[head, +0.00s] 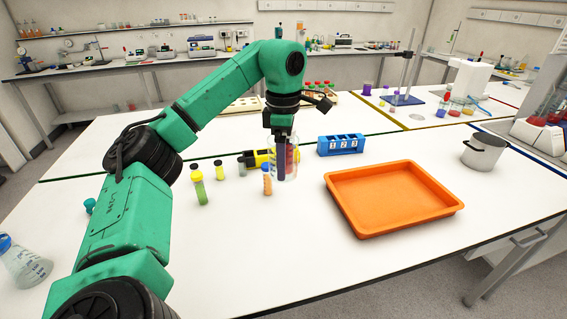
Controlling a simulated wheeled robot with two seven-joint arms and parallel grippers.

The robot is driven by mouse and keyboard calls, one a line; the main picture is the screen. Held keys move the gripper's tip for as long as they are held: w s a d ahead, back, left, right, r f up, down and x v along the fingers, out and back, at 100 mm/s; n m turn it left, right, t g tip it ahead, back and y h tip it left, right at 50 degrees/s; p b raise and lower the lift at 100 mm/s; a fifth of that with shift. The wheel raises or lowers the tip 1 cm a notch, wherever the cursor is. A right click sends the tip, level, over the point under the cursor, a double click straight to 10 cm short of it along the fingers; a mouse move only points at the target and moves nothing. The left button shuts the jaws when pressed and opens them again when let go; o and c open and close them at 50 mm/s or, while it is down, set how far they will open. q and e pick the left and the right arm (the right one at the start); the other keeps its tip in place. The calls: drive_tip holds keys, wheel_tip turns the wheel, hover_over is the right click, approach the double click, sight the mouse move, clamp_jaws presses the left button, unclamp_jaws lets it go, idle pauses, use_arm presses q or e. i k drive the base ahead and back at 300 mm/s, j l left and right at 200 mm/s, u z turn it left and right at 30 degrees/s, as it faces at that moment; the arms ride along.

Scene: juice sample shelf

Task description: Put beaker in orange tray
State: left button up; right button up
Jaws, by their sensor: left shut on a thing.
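The beaker (291,172) is clear glass and looks upright, left of the orange tray. My left gripper (284,160) points down at it, with its fingers at the beaker's wall, and is shut on it. Whether the beaker touches the table cannot be told. The orange tray (352,212) lies flat and empty on the white table, right of the gripper. My right gripper is not in view.
Small tubes with yellow caps (199,185) and an orange tube (267,180) stand close to the beaker. A blue numbered rack (341,145) stands behind the tray. A metal pot (484,152) is at the right. The table in front is clear.

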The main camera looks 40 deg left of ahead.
sight(390, 190)
drive_tip(key=i+l+u, duration=0.15)
drive_tip(key=i+l, duration=0.2)
drive_tip(key=i+l+u, duration=0.15)
drive_tip(key=i+l, duration=0.2)
drive_tip(key=i+l+u, duration=0.15)
drive_tip(key=i+l, duration=0.2)
drive_tip(key=l, duration=0.15)
drive_tip(key=i+l+u, duration=0.15)
drive_tip(key=i+l, duration=0.15)
drive_tip(key=l, duration=0.15)
